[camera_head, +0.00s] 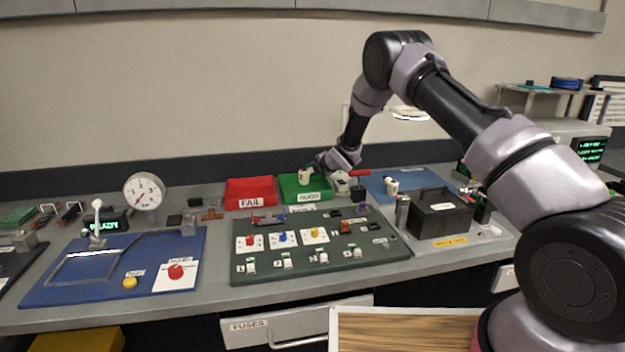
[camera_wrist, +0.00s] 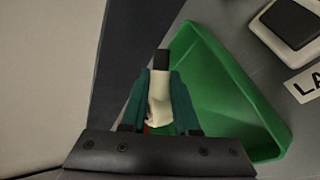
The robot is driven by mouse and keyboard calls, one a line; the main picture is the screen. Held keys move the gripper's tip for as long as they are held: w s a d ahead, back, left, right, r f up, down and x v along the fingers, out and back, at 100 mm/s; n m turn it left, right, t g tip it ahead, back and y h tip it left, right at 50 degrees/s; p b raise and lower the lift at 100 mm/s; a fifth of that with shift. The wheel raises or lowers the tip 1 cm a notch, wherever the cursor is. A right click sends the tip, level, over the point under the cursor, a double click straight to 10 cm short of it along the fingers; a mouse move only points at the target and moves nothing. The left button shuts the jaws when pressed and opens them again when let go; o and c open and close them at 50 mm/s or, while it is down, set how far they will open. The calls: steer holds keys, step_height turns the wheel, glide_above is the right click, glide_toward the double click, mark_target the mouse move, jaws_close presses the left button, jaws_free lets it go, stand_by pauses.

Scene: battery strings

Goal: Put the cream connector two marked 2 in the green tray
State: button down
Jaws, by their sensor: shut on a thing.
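My gripper (camera_head: 314,169) is shut on a cream connector (camera_head: 305,175) with a dark end. The connector also shows between the teal fingers in the wrist view (camera_wrist: 158,98). No number can be read on it. The green tray (camera_head: 318,196) stands at the back of the bench, right of the red tray. In the head view, the connector overlaps the tray's back part. In the wrist view, the connector is by the tray's left edge, with the tray (camera_wrist: 228,95) open and empty-looking to the right. The height above the tray cannot be told.
The red tray (camera_head: 250,191) labelled FAIL stands left of the green tray. A dark green board (camera_head: 290,270) with several parts lies in front. A blue mat (camera_head: 376,181) with cream parts and a black box (camera_head: 440,213) stand to the right.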

steer(key=shift+f, duration=1.6)
steer(key=c, duration=0.9)
jaws_free()
steer(key=shift+f, duration=0.1)
steer(key=shift+c, duration=0.2)
steer(key=shift+s, duration=0.1)
